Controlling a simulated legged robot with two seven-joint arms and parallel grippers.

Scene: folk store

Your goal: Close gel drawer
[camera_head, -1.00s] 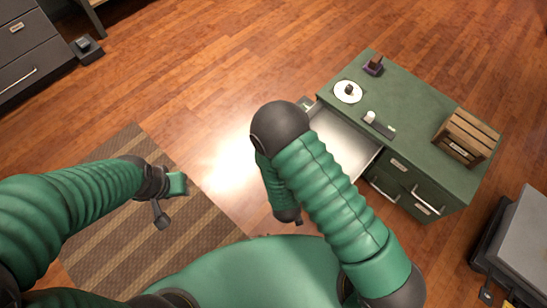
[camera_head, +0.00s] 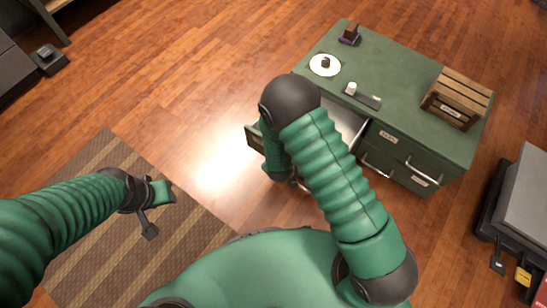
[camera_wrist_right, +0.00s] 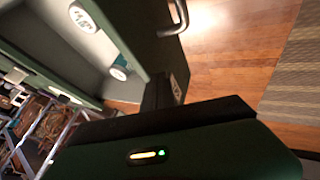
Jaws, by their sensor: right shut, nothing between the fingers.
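The green cabinet (camera_head: 425,125) stands right of centre in the head view. Its gel drawer (camera_head: 344,124) is pulled out, with a pale interior; my right arm hides much of it. The left end of its front (camera_head: 254,141) shows beside my arm. In the right wrist view, a drawer panel with a metal handle (camera_wrist_right: 178,22) is close by. My right gripper (camera_wrist_right: 164,92) is shut and empty near that panel; contact is unclear. Its fingers are hidden in the head view. My left gripper (camera_head: 158,210) is open and empty over the rug, away from the cabinet.
A wooden crate (camera_head: 458,98), a white disc (camera_head: 325,65) and small items are on the cabinet top. Other drawers (camera_head: 395,167) look shut. A grey unit (camera_head: 520,205) stands at right. A striped rug (camera_head: 100,230) lies at left; wood floor between is clear.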

